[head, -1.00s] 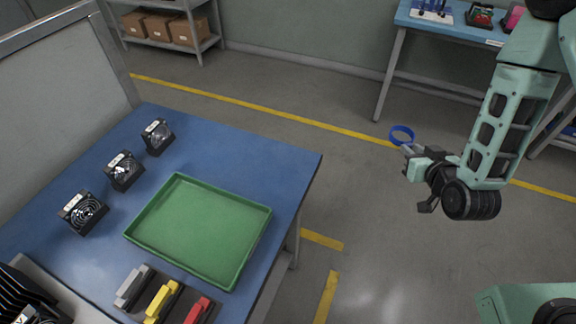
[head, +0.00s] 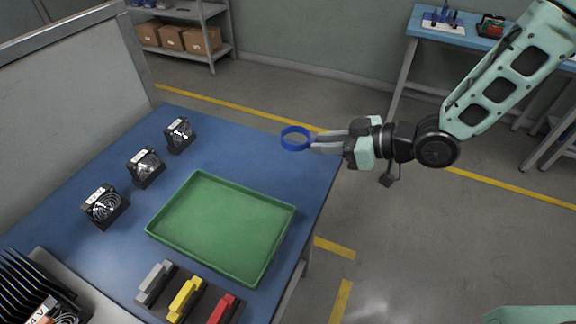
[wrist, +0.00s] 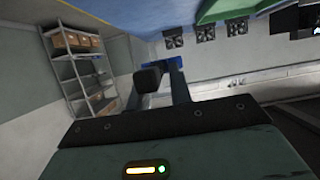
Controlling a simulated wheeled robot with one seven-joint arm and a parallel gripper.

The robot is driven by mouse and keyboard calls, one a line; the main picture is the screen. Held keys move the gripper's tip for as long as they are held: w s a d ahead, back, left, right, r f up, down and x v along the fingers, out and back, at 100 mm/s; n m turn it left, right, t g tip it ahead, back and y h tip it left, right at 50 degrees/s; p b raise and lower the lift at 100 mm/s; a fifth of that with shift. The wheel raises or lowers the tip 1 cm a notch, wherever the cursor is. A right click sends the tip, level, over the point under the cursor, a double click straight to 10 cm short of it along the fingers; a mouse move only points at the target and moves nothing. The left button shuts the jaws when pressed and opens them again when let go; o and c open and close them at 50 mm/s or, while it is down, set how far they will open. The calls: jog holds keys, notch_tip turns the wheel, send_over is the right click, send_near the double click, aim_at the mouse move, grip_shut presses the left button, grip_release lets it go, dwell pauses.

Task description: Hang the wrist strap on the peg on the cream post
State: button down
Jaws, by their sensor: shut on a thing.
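The wrist strap is a blue ring (head: 293,147) in the head view, held in the air near the right far corner of the blue table. My gripper (head: 318,144) is shut on the strap's right side, with the ring sticking out to the left beyond the fingertips. In the wrist view, a blue part of the strap (wrist: 176,62) shows by the fingertips, mostly hidden by the fingers. I cannot make out the cream post or its peg in either view.
The blue table (head: 318,175) holds a green tray (head: 225,225), several black fans (head: 146,167), and grey, yellow and red pieces (head: 185,299) at the front. A grey panel (head: 70,85) stands along its left side. A light blue bench (head: 425,30) stands at the back right.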

aim_at(322, 181)
notch_tip(322, 181, down, 10)
jog(key=shift+r, duration=0.15)
dwell(0.4)
jog(key=c, duration=1.3)
grip_release()
jog(key=shift+o, duration=0.2)
